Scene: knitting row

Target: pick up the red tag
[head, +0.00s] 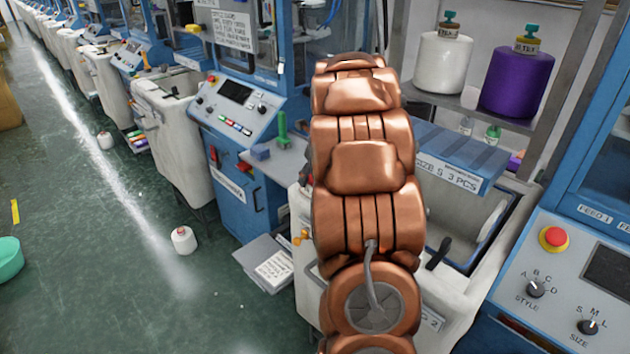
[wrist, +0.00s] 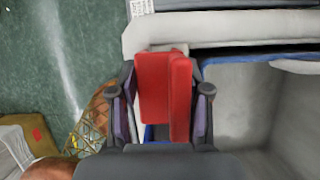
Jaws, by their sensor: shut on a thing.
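The red tag (wrist: 154,88) shows in the middle of the wrist view as a flat red piece with a second red face folded or standing along its right side. My gripper (wrist: 166,92) is shut on it, with one dark finger on each side. The tag is above or at the pale rim of a machine bin; I cannot tell whether it still touches the rim. In the head view my copper-coloured arm hides the gripper and the tag.
A pale bin (wrist: 240,100) with a blue inner edge lies at the right of the wrist view. In the head view, blue knitting machines (head: 235,110) line the aisle. A white yarn cone (head: 184,240) stands on the green floor. A shelf holds a purple cone (head: 516,82).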

